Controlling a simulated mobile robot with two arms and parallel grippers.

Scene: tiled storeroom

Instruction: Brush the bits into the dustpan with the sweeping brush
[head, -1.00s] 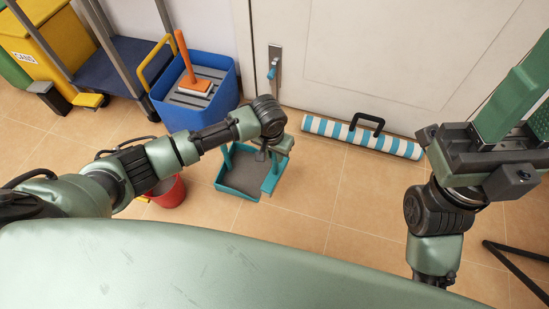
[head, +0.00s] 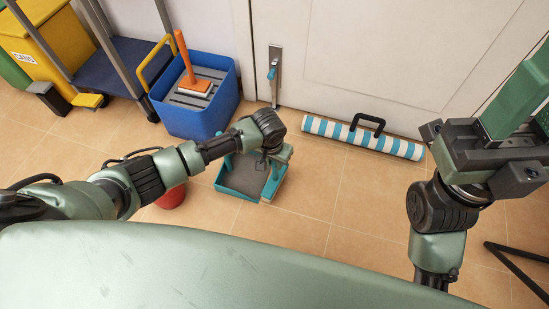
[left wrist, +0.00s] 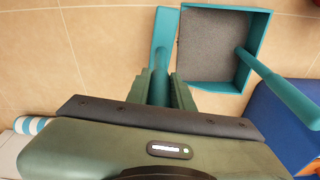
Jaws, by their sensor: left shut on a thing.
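The teal dustpan (head: 240,192) lies on the tiled floor below my left arm, with a speckled grey inside and a teal handle. In the left wrist view the dustpan (left wrist: 222,50) shows its handle (left wrist: 280,92) slanting to the right. The teal sweeping brush (left wrist: 163,38) has its head down beside the pan's open side; it also shows in the head view (head: 271,189). My left gripper (left wrist: 160,88) is shut on the brush's handle. No loose bits can be made out. My right gripper (head: 528,118) is raised at the right edge, fingers apart and empty, away from the dustpan.
A blue bin (head: 205,112) with an orange-handled tool (head: 184,57) stands at the back left. A red bucket (head: 172,197) is partly hidden behind my left arm. A striped roll (head: 350,136) lies along the door (head: 370,50). Floor right of the brush is clear.

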